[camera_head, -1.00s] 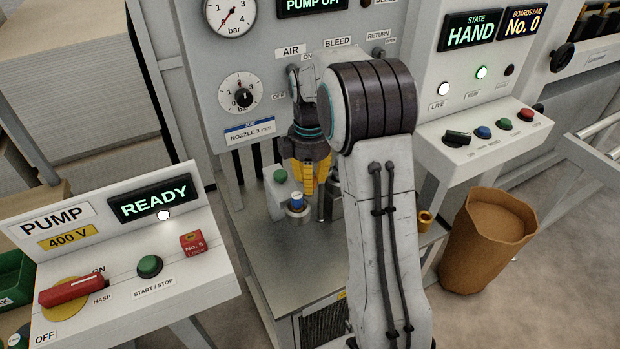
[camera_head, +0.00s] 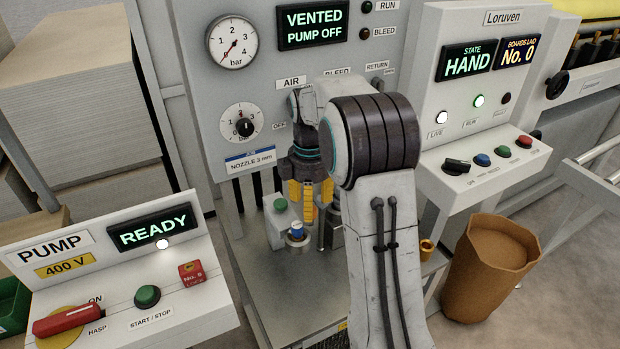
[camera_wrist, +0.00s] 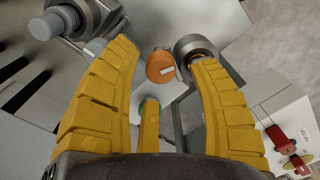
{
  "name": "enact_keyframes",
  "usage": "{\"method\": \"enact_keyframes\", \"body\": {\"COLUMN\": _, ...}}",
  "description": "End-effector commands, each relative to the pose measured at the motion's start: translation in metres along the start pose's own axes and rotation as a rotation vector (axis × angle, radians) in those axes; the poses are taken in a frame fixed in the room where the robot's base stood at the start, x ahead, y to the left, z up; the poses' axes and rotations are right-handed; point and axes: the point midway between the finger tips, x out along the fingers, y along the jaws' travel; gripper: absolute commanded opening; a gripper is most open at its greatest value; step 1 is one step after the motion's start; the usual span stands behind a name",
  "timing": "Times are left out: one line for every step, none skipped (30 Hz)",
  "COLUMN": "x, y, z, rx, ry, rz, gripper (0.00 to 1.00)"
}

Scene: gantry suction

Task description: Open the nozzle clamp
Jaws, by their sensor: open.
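My gripper (camera_head: 309,222) hangs fingers-down over the grey bench, its yellow fingers spread and empty. In the wrist view the fingers (camera_wrist: 160,105) stand apart around a small orange round part (camera_wrist: 160,67) with a pale label, which lies below and beyond them. A grey ringed cylinder (camera_wrist: 195,46) is by the right finger, and a dark grey round fitting (camera_wrist: 85,15) is at upper left. In the head view a small blue-and-white piece (camera_head: 297,229) stands in a metal cup just left of the fingers. My arm and fingers hide part of the fixture; I cannot tell which part is the nozzle clamp.
A small grey box with a green button (camera_head: 280,204) stands left of my gripper. The pump panel (camera_head: 120,270) is at left, reading READY. The panel behind reads VENTED, PUMP OFF on its display (camera_head: 313,25). A brown bin (camera_head: 490,265) stands at right. The bench front is clear.

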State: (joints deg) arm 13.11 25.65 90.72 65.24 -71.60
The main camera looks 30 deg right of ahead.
Motion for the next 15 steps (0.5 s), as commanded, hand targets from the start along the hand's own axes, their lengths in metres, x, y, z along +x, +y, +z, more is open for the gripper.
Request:
{"method": "enact_keyframes", "body": {"x": -0.009, "y": 0.001, "z": 0.0, "rx": 0.0, "ry": 0.002, "rz": 0.005, "gripper": 0.55}}
{"method": "enact_keyframes", "body": {"x": -0.014, "y": 0.001, "z": 0.0, "rx": 0.0, "ry": 0.001, "rz": 0.004, "gripper": 0.55}}
{"method": "enact_keyframes", "body": {"x": -0.022, "y": 0.001, "z": 0.0, "rx": 0.0, "ry": 0.002, "rz": 0.005, "gripper": 0.55}}
{"method": "enact_keyframes", "body": {"x": -0.027, "y": 0.001, "z": 0.0, "rx": 0.0, "ry": 0.002, "rz": 0.005, "gripper": 0.55}}
{"method": "enact_keyframes", "body": {"x": -0.033, "y": 0.001, "z": 0.0, "rx": 0.0, "ry": 0.002, "rz": 0.005, "gripper": 0.55}}
{"method": "enact_keyframes", "body": {"x": -0.04, "y": 0.001, "z": 0.0, "rx": 0.0, "ry": 0.002, "rz": 0.005, "gripper": 0.55}}
{"method": "enact_keyframes", "body": {"x": -0.045, "y": 0.001, "z": 0.0, "rx": 0.0, "ry": 0.002, "rz": 0.005, "gripper": 0.55}}
{"method": "enact_keyframes", "body": {"x": -0.05, "y": 0.001, "z": 0.0, "rx": 0.0, "ry": 0.001, "rz": 0.004, "gripper": 0.55}}
{"method": "enact_keyframes", "body": {"x": -0.056, "y": 0.001, "z": 0.0, "rx": 0.0, "ry": 0.001, "rz": 0.004, "gripper": 0.55}}
{"method": "enact_keyframes", "body": {"x": -0.061, "y": 0.001, "z": 0.0, "rx": 0.0, "ry": 0.001, "rz": 0.003, "gripper": 0.55}}
{"method": "enact_keyframes", "body": {"x": -0.065, "y": 0.001, "z": 0.0, "rx": 0.0, "ry": 0.001, "rz": 0.003, "gripper": 0.55}}
{"method": "enact_keyframes", "body": {"x": -0.071, "y": 0.001, "z": 0.0, "rx": 0.0, "ry": 0.001, "rz": 0.003, "gripper": 0.55}}
{"method": "enact_keyframes", "body": {"x": -0.074, "y": 0.0, "z": 0.0, "rx": 0.0, "ry": 0.0, "rz": 0.001, "gripper": 0.55}}
{"method": "enact_keyframes", "body": {"x": -0.077, "y": 0.001, "z": 0.0, "rx": 0.0, "ry": 0.001, "rz": 0.002, "gripper": 0.55}}
{"method": "enact_keyframes", "body": {"x": -0.081, "y": 0.001, "z": 0.0, "rx": 0.0, "ry": 0.0, "rz": 0.001, "gripper": 0.55}}
